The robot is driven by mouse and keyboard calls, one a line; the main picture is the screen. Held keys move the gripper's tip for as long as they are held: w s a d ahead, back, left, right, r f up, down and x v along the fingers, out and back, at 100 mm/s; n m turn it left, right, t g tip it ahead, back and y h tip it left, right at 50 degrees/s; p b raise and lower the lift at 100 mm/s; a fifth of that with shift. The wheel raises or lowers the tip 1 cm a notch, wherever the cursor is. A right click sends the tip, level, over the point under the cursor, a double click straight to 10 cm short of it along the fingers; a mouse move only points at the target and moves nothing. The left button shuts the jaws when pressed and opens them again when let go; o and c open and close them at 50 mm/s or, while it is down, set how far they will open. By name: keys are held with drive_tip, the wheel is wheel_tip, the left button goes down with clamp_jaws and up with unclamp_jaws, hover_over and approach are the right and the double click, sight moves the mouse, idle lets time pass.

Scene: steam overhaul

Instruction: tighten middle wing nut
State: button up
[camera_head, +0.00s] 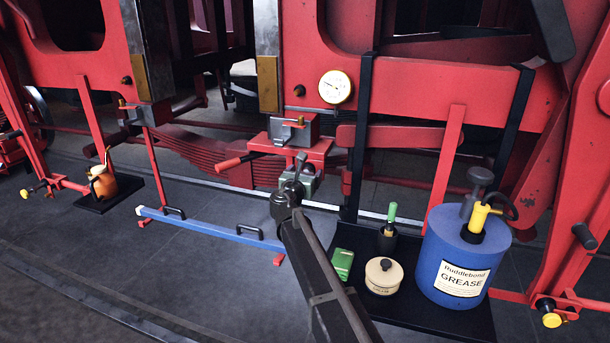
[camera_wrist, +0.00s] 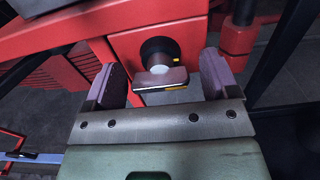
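In the wrist view a wing nut (camera_wrist: 166,79) shows as a flat, pale metal wing in front of a dark round collar on a red block (camera_wrist: 127,45). My gripper (camera_wrist: 163,72) is open, with one purple-grey finger pad on each side of the wing nut and a visible gap on both sides. The wing looks roughly crosswise between the pads. In the head view my gripper (camera_head: 298,170) is at the red bracket (camera_head: 318,148) below the middle grey box (camera_head: 290,130). The wing nut is hidden there behind the gripper.
A red handle (camera_head: 230,163) sticks out left of the bracket. A gauge (camera_head: 335,87) is above right. A black tray (camera_head: 343,235) holds a blue grease drum (camera_head: 455,255), a cream tin (camera_head: 384,276) and a green box (camera_head: 342,263). A blue bar (camera_head: 210,230) lies lower left.

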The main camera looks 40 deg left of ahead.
drive_tip(key=shift+s, duration=0.1)
drive_tip(key=v, duration=1)
drive_tip(key=shift+s+d, duration=0.2)
drive_tip(key=shift+s, duration=0.1)
drive_tip(key=shift+d, duration=0.1)
